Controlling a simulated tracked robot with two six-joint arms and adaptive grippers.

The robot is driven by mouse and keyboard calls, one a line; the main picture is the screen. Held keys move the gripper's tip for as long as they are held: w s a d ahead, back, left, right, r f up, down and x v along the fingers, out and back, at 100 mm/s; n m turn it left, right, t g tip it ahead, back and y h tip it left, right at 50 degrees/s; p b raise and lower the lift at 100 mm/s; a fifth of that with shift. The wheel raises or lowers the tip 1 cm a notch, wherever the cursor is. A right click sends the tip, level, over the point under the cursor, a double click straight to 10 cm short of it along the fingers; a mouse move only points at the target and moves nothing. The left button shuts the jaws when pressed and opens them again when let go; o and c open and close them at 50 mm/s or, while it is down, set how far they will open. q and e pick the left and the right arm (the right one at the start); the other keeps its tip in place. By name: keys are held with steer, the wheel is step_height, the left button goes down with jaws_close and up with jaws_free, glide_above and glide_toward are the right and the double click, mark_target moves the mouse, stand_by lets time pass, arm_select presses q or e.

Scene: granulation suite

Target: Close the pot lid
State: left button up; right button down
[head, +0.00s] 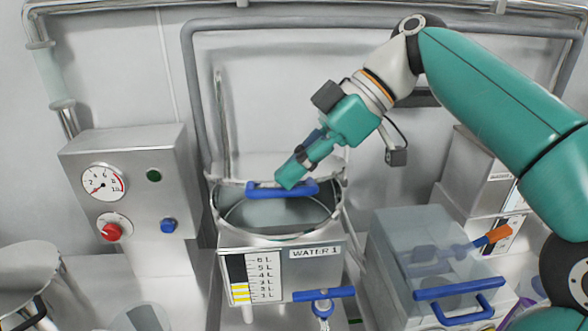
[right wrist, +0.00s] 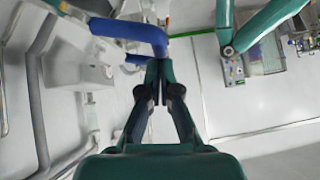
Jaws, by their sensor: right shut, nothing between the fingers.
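The pot (head: 265,264) is a steel vessel labelled WATER 1, with a level scale on its front. Its round mouth shows, and the lid looks raised at the back, seen nearly edge-on; its exact angle is hard to tell. The lid's blue handle (head: 262,190) lies across the back of the mouth. My right gripper (head: 288,181) comes down from the upper right, its fingertips at the handle. In the right wrist view the fingers (right wrist: 158,75) are shut and empty, with the blue handle (right wrist: 128,31) just beyond the tips; contact is unclear. My left gripper is not in view.
A control box (head: 140,190) with gauge and knobs stands left of the pot. A blue-handled valve (head: 323,295) sits on the pot's front. A clear bin (head: 395,240) with a blue handle stands to the right. Grey pipes (head: 190,85) run along the wall behind.

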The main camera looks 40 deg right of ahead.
steer(key=s+a+f+n+t+h+b, duration=0.1)
steer(key=s+f+t+b, duration=0.1)
steer(key=f+b, duration=0.9)
steer(key=s+b, duration=0.1)
steer(key=b, duration=0.2)
steer(key=shift+a+f+n+t+h+b, duration=0.3)
steer(key=shift+a+f+n+t, duration=0.1)
steer(key=shift+f, duration=0.1)
steer(key=s+d+r+p, duration=0.2)
steer(key=r+p, duration=0.1)
steer(key=r, duration=0.3)
steer(key=s+d+r+p, duration=0.3)
steer(key=r, duration=0.3)
steer(key=shift+s, duration=0.3)
